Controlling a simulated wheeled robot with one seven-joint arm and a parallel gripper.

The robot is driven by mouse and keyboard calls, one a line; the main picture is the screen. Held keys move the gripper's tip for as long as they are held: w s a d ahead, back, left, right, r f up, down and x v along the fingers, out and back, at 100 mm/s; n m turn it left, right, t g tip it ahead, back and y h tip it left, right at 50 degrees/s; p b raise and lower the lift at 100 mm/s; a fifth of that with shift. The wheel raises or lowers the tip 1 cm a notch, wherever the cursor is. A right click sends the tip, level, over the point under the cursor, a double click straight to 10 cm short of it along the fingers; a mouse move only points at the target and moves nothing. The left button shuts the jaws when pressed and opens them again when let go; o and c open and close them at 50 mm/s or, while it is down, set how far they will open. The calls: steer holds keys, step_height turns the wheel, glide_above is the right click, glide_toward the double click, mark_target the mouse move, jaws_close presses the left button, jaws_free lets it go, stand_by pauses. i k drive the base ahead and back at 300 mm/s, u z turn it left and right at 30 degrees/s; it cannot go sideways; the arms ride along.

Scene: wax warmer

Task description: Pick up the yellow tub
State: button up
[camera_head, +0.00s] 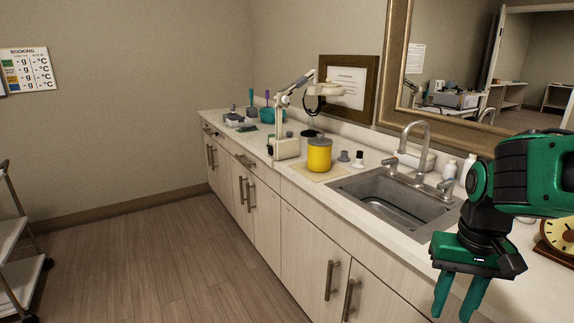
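The yellow tub (319,156) stands upright on the counter, left of the sink, on a pale mat (304,170). It has a grey lid or top. My gripper (454,308) is at the lower right, in front of the counter's near part and well apart from the tub. Its two green fingers point down and are spread with nothing between them.
The sink (392,199) with its faucet (425,140) lies between my gripper and the tub. A lamp-like device (286,146) stands just left of the tub, and small dark-topped bottles (359,159) stand right of it. A clock (556,236) is at the right.

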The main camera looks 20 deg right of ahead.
mark_target(318, 158)
steer(key=u, duration=1.05)
steer(key=i, duration=3.15)
steer(key=z, duration=3.5)
